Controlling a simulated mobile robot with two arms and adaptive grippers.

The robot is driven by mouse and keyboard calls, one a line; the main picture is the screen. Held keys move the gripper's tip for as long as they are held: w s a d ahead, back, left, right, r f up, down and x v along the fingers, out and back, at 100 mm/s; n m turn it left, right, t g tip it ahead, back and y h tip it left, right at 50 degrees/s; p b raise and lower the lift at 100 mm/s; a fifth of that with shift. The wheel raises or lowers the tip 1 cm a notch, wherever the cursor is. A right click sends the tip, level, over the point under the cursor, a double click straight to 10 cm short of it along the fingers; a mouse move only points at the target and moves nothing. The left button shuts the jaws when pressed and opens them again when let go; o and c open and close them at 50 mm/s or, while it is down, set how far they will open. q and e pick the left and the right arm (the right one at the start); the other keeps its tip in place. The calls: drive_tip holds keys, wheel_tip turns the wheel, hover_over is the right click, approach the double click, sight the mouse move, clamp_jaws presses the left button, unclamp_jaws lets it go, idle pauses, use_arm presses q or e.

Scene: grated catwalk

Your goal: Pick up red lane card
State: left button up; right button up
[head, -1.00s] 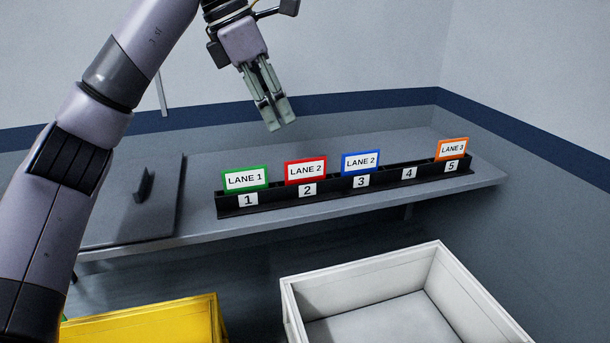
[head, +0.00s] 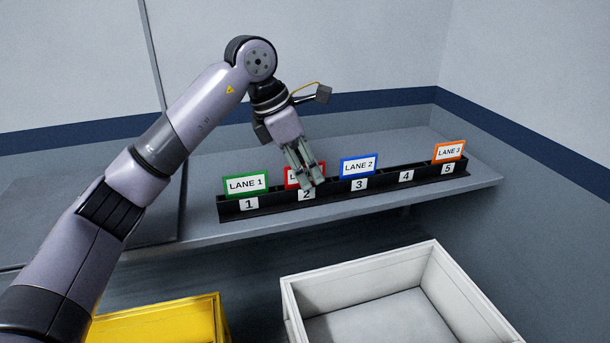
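The red lane card (head: 289,177) stands upright in slot 2 of the black rack (head: 332,195) on the grey shelf. Its left part shows; my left gripper (head: 312,186) covers most of the rest. The gripper comes down from above, with its fingertips at the red card and close above the number 2 label. The two fingers look close together. I cannot tell whether they straddle the card or touch it. My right gripper is not in view.
A green card (head: 245,185) stands in slot 1, a blue card (head: 358,166) in slot 3 and an orange card (head: 449,151) in slot 5. Slot 4 is empty. A white bin (head: 292,304) and a yellow bin (head: 160,324) sit in front, below the shelf.

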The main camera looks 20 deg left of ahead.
use_arm(q)
drive_tip(key=shift+s, duration=0.1)
drive_tip(key=shift+c, duration=0.8)
clamp_jaws()
drive_tip(key=shift+r, duration=0.15)
